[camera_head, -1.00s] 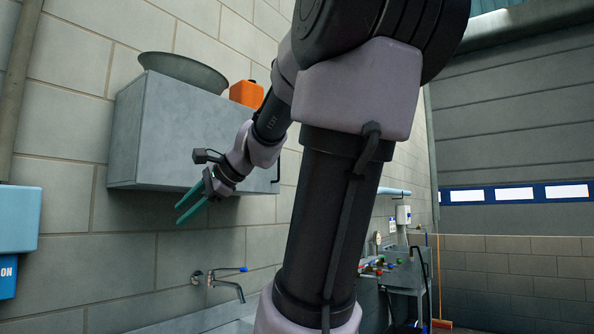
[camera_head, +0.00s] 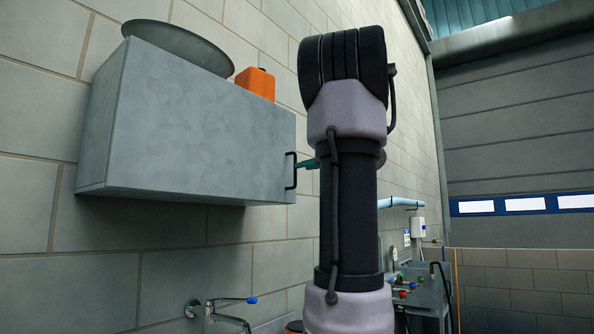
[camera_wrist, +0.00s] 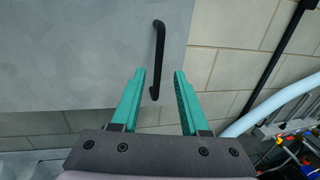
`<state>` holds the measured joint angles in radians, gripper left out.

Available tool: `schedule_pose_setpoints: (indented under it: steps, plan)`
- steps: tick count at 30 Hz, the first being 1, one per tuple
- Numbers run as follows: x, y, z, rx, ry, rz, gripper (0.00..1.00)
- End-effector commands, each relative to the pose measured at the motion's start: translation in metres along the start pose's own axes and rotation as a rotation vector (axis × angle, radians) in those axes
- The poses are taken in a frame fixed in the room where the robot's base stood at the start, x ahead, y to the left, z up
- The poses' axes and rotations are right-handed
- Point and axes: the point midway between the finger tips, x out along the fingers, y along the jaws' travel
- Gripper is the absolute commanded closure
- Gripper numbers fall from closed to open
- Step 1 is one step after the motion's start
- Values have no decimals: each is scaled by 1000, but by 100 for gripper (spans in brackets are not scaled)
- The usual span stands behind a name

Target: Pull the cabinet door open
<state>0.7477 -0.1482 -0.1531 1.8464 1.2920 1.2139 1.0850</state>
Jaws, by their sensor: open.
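The grey metal cabinet (camera_head: 190,125) hangs on the tiled wall, and its door looks closed. A black bar handle (camera_head: 291,171) stands upright near the door's right edge. In the wrist view the handle (camera_wrist: 158,55) lies ahead of my gripper (camera_wrist: 159,74), and its lower end shows between the two green fingers. The fingers are apart with nothing gripped. Whether either finger touches the handle, I cannot tell. In the head view a green fingertip (camera_head: 306,164) shows just right of the handle; my arm hides the rest of the gripper.
A wide metal bowl (camera_head: 178,48) and an orange canister (camera_head: 256,83) stand on the cabinet. A tap (camera_head: 222,306) is on the wall below. A light blue pipe (camera_head: 402,203) runs along the wall at right.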

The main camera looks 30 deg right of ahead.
Motion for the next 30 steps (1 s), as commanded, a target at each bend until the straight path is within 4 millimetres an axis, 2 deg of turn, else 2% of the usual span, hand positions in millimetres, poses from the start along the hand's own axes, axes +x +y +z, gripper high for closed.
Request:
schedule_pose_setpoints:
  steps: [3, 9, 13, 21, 22, 24, 25, 30]
  plan:
    - [23, 0, 0, 0, 1, 3, 55]
    - [49, 0, 0, 0, 1, 1, 55]
    - [56, 0, 0, -1, 0, 0, 55]
    - [58, 0, 0, -1, 0, 0, 55]
    - [58, 0, 0, -1, 0, 0, 63]
    - [58, 0, 0, -1, 0, 0, 90]
    - [58, 0, 0, -1, 0, 0, 100]
    - [57, 0, 0, -1, 0, 0, 100]
